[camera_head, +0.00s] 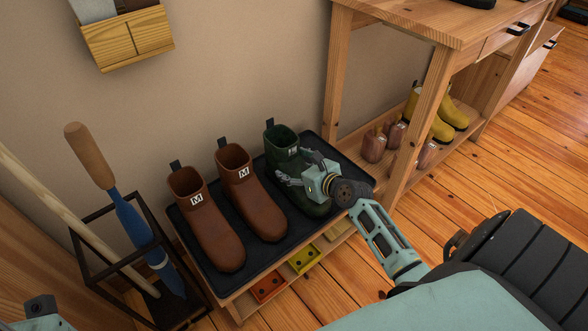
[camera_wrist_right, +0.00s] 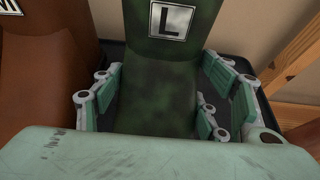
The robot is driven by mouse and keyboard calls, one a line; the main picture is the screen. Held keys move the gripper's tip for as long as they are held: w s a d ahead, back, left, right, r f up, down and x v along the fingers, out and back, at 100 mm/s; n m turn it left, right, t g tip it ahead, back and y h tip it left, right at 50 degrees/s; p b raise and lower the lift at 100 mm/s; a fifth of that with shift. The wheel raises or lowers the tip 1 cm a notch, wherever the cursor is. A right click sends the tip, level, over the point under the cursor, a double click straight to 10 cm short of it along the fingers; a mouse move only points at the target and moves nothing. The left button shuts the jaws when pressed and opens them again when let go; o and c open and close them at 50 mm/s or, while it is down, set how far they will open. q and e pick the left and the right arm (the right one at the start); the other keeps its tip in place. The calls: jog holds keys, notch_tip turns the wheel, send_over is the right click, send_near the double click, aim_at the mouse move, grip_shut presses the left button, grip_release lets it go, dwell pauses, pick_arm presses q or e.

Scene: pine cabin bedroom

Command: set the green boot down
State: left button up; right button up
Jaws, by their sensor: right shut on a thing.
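The green boot (camera_head: 282,146) stands upright at the right end of a dark tray (camera_head: 216,279) on a low wooden bench. It has a label with the letter L, which reads clearly in the right wrist view (camera_wrist_right: 170,70). The gripper hides part of the boot, and I cannot tell whether the sole touches the tray. A piece of my left arm shows at the bottom left corner; its gripper is out of view.
Two brown boots (camera_head: 210,225) (camera_head: 250,195) marked M stand on the tray to the left. A rack (camera_head: 110,262) holding long-handled things is at the left. A wooden table (camera_head: 395,22) with yellow boots (camera_head: 432,120) on its lower shelf stands at the right.

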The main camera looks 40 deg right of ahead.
jog(key=shift+r, duration=0.1)
jog(key=o, duration=1.7)
jog(key=shift+f, duration=0.2)
